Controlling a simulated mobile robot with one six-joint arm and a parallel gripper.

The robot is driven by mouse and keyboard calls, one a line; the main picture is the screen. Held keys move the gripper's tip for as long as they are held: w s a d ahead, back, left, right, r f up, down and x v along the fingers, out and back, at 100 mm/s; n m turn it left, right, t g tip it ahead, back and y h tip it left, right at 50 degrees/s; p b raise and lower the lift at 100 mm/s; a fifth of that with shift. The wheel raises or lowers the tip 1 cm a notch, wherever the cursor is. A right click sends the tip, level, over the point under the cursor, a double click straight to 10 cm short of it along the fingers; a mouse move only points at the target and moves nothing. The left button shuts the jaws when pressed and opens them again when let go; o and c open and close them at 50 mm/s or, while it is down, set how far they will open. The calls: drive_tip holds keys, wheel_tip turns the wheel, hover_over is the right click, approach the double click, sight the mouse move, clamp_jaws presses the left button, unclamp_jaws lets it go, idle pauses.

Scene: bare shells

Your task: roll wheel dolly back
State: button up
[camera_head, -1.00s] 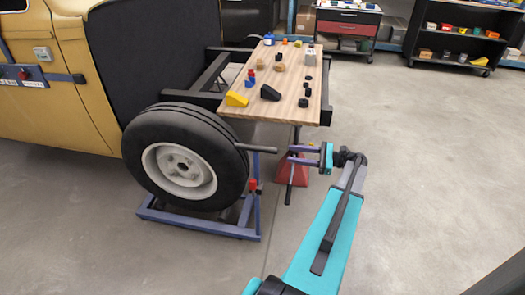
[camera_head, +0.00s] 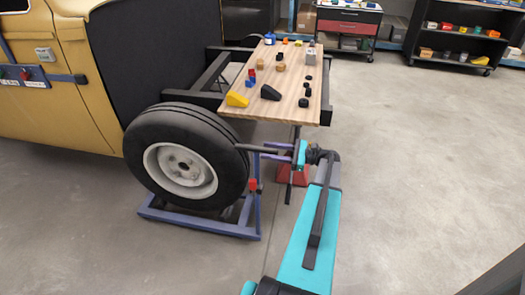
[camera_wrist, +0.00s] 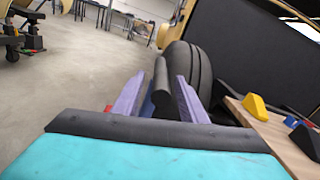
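The wheel dolly (camera_head: 200,228) is a low blue frame on the floor with a red part (camera_head: 253,185) on its right side. A large black tyre with a pale rim (camera_head: 182,170) stands upright in it; the tyre (camera_wrist: 180,62) also shows in the wrist view. A dark grey bar handle (camera_head: 256,149) sticks out to the right at the dolly's side. My gripper (camera_head: 274,151) is at the bar's outer end. In the wrist view the bar (camera_wrist: 160,78) lies between the purple fingers of my open gripper (camera_wrist: 160,90), with gaps seemingly on both sides.
A wooden board (camera_head: 285,75) with blocks and small black parts lies on the black chassis, close above my gripper. A red stand (camera_head: 294,174) is behind the gripper. The yellow vehicle body (camera_head: 60,80) is at left. The floor at right is clear.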

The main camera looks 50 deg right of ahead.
drive_tip(key=shift+x, duration=1.45)
drive_tip(key=shift+c, duration=0.5)
